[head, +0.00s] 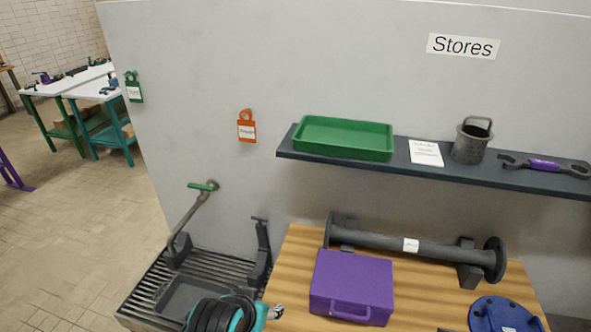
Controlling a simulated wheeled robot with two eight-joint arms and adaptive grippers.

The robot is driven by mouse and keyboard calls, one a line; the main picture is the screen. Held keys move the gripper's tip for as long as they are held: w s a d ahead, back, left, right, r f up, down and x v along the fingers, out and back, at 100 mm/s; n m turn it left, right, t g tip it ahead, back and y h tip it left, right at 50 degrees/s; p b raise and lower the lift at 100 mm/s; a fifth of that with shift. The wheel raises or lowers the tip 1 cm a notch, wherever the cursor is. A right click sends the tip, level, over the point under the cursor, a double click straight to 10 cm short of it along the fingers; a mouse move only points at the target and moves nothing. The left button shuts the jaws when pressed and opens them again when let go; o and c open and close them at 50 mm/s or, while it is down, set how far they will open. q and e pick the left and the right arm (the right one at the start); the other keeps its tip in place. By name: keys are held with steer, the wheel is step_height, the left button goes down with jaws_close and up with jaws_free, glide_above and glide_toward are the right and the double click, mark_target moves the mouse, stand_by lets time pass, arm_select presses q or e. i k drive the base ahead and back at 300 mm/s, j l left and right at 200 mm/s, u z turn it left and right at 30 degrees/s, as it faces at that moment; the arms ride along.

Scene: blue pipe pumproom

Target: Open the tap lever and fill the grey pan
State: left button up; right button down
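The lever lies about level, across the top of a dark slanted pipe (190,215) that runs down to the left. The dark grey pan (181,296) is a shallow tray on the slatted floor grate below, partly hidden at its lower right by a black and teal object. I see no water running, and the inside of the pan looks dark and empty.
Dark brackets (261,257) stand on the grate (140,305). A wooden bench (290,262) at right holds a purple case (351,285) and flanged pipe (378,243). Open floor lies left.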

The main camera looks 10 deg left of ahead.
mark_target(201, 187)
steer(key=k+u, duration=0.1)
steer(key=u, duration=0.9)
steer(key=k+u, duration=0.15)
steer(key=u, duration=0.35)
steer(key=i+j+u, duration=0.15)
steer(key=i+j, duration=0.7)
steer(key=i, duration=0.15)
